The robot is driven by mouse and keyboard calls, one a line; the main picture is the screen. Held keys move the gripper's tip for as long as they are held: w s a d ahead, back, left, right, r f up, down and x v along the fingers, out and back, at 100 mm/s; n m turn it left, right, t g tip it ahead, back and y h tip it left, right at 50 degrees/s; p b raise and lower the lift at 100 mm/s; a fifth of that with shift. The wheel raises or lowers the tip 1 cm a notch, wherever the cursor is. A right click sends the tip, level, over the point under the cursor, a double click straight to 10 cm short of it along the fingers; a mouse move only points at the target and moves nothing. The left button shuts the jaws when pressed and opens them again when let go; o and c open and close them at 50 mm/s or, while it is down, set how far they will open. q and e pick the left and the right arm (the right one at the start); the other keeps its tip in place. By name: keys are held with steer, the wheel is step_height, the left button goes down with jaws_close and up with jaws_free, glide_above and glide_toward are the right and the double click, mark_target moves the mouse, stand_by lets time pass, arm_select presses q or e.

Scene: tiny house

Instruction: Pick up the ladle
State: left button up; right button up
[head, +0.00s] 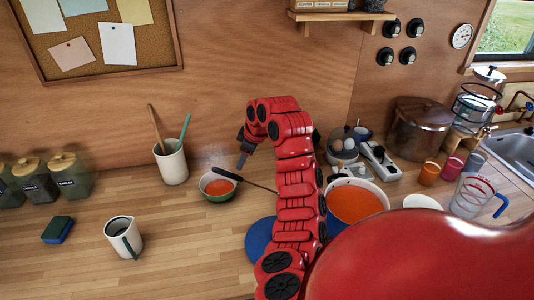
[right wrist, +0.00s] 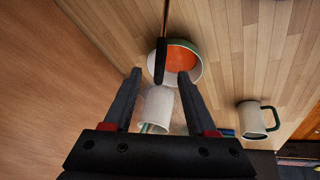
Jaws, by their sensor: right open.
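The ladle has a black grip (head: 227,174) and a thin dark rod that runs right and passes behind my right arm in the head view. Its scoop end is hidden there. In the right wrist view the grip (right wrist: 160,60) points down toward the space between my fingertips, with the rod leaving at the top edge. My right gripper (head: 242,160) is open, pointing down just above the grip; its fingers (right wrist: 161,72) show on either side of the grip's line. I cannot tell whether the grip is fully between them. My left gripper is not in view.
A small bowl of orange soup (head: 217,188) is below the grip. A utensil crock (head: 172,166) stands behind left, a white mug (head: 124,241) in front left. A large pot of orange soup (head: 352,186) stands right of my arm. The front left counter is mostly clear.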

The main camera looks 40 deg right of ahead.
glide_toward(236, 176)
steer(key=x, duration=0.3)
steer(key=p+x, duration=0.2)
steer(key=x, duration=0.3)
steer(key=shift+w+f, duration=0.1)
steer(key=shift+f, duration=0.1)
jaws_close()
stand_by(1.3)
